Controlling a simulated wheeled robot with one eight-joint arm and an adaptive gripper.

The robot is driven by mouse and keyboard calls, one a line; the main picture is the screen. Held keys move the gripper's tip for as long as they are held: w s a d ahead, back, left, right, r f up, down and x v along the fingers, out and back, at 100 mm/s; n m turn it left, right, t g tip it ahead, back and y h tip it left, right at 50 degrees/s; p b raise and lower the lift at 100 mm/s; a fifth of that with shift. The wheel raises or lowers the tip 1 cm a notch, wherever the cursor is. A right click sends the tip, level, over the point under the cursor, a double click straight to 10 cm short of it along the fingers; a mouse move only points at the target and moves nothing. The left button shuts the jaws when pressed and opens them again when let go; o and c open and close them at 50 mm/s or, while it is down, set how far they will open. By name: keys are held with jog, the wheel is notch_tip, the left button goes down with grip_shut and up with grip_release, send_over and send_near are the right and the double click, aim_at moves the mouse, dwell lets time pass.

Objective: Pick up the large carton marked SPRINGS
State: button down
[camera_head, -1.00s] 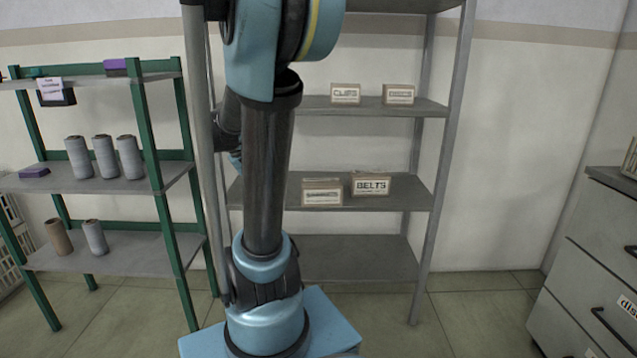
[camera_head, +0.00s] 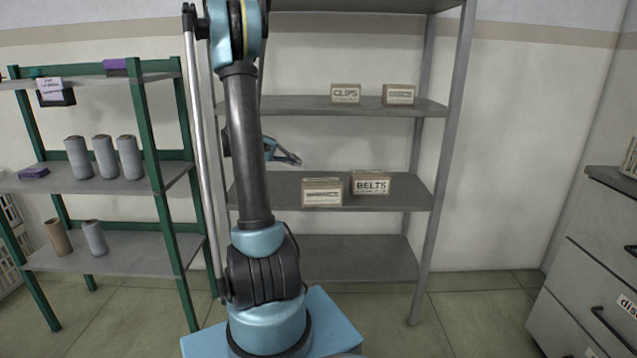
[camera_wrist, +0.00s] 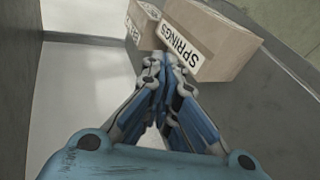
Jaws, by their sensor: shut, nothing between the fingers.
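The SPRINGS carton (camera_wrist: 222,42) is a brown box with a white label, at the top of the wrist view. In the head view it matches the carton (camera_head: 322,192) left of BELTS on the middle shelf, though its label is too blurred to read there. My gripper (camera_head: 298,161) is above and left of that carton, with its fingers shut and empty. In the wrist view the fingertips (camera_wrist: 165,62) overlap the carton's near left corner; I cannot tell whether they touch it.
The BELTS carton (camera_head: 370,184) stands close beside it on the grey shelf (camera_head: 412,196). Above, a shelf holds a CLIPS carton (camera_head: 345,93) and another carton (camera_head: 398,94). A green rack (camera_head: 150,130) with bobbins stands left. Drawers (camera_head: 600,255) stand right.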

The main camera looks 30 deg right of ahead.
aim_at(320, 180)
jog(key=w+d+f+m+g+h, duration=0.1)
jog(key=w+d+f, duration=0.1)
jog(key=f, duration=0.1)
jog(key=w+d+f+m+g+h, duration=0.1)
jog(key=w+d+f+g, duration=0.1)
jog(key=w+f, duration=0.1)
jog(key=w+d+f+m+g+h, duration=0.1)
jog(key=w+d+f, duration=0.1)
jog(key=w+f, duration=0.1)
jog(key=shift+f+g, duration=0.15)
jog(key=shift+g, duration=0.25)
jog(key=shift+w+f+g, duration=0.1)
jog(key=shift+f+g, duration=0.2)
jog(key=shift+f, duration=0.2)
jog(key=x, duration=1)
jog(key=shift+d, duration=0.15)
jog(key=shift+s+a, duration=0.75)
jog(key=shift+a, duration=0.3)
jog(key=shift+s+a, duration=0.45)
jog(key=shift+a, duration=0.15)
jog(key=shift+s, duration=0.1)
